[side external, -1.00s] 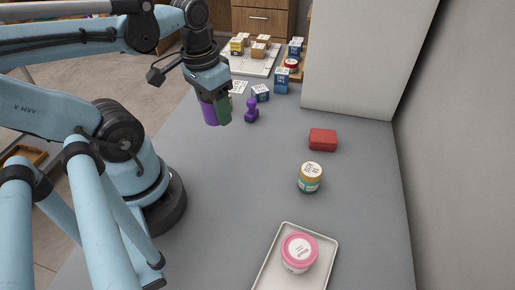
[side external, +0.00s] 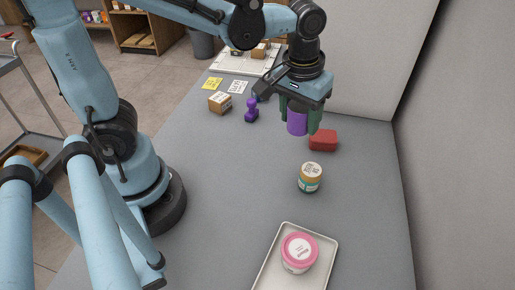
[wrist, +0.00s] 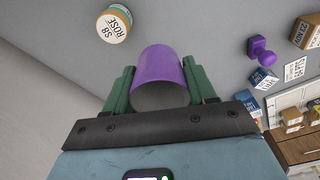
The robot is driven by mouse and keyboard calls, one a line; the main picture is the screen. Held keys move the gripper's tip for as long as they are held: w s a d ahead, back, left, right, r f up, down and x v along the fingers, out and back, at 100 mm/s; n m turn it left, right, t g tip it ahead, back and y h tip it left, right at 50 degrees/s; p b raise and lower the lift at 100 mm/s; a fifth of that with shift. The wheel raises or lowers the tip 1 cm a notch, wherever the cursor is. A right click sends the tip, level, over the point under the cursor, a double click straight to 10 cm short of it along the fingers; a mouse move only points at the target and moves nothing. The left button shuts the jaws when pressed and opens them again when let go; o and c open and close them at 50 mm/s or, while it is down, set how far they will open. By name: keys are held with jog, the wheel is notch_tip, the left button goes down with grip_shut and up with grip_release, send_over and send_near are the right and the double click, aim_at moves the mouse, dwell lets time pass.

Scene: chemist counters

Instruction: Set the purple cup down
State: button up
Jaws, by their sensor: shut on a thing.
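The purple cup (side external: 297,121) is held between the green fingers of my gripper (side external: 300,112), above the grey counter. In the side external view it hangs just left of the red block and beyond the jar. In the wrist view the purple cup (wrist: 160,68) sits between both fingers of my gripper (wrist: 160,88), with its open end towards the camera. Its far end is hidden in the wrist view, and no contact with the counter can be made out.
A labelled jar (side external: 311,177) and a red block (side external: 323,140) stand nearby. A tray (side external: 263,268) holds a pink-lidded tub (side external: 299,252) at the front. The counter's middle (side external: 240,175) is clear.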

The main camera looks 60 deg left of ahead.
send_over(286, 132)
jog(key=f, duration=0.7)
jog(key=shift+s, duration=0.2)
jog(key=shift+f, duration=1.95)
jog(key=shift+f, duration=0.2)
jog(key=o, duration=1)
jog(key=shift+r, duration=0.15)
notch_tip(286, 132, up, 12)
jog(key=s, duration=0.2)
jog(key=shift+s+d+r+m+t, duration=0.2)
jog(key=shift+s+d+m+t, duration=0.45)
jog(key=shift+s+t, duration=0.35)
jog(key=shift+s+d+r+m+t, duration=0.25)
jog(key=shift+s+d+m+t, duration=0.4)
jog(key=shift+s+t, duration=0.4)
jog(key=shift+s+d+r+m+t, duration=0.2)
jog(key=shift+s+d+m+t, duration=0.55)
jog(key=shift+s, duration=0.4)
